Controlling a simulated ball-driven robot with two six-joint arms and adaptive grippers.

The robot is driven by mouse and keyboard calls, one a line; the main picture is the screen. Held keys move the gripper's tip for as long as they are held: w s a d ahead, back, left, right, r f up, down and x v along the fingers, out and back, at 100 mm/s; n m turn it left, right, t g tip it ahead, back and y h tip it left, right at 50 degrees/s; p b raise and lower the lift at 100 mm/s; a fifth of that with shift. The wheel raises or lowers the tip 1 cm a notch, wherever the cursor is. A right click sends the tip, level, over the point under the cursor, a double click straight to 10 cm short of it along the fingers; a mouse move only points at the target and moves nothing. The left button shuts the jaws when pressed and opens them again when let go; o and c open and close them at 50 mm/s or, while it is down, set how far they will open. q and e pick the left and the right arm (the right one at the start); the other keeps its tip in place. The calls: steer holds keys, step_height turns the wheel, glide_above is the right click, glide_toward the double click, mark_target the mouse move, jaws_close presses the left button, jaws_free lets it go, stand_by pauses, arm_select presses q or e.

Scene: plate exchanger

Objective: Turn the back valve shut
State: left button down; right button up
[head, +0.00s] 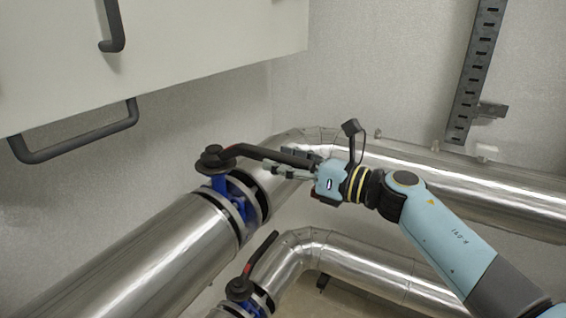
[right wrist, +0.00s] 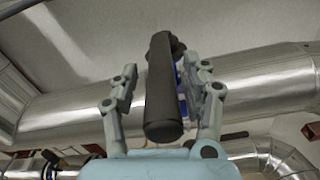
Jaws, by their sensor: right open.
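The back valve (head: 238,197) has a blue body between flanges on the thicker silver pipe. Its black lever (head: 247,151), with a red mark near the pivot, points right across the pipe, and its free end is at my right gripper (head: 292,162). In the right wrist view the dark lever grip (right wrist: 162,95) stands between the two fingers of my right gripper (right wrist: 166,92). The fingers are open, with a gap on each side of the grip. My left gripper is not in view.
A second, nearer blue valve (head: 254,301) with its own black and red lever (head: 263,254) sits on the lower pipe (head: 365,265). A pale cabinet (head: 190,45) with dark handles hangs upper left. A slotted metal rail (head: 474,70) is on the back wall.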

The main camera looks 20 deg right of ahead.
steer(key=v, duration=1.2)
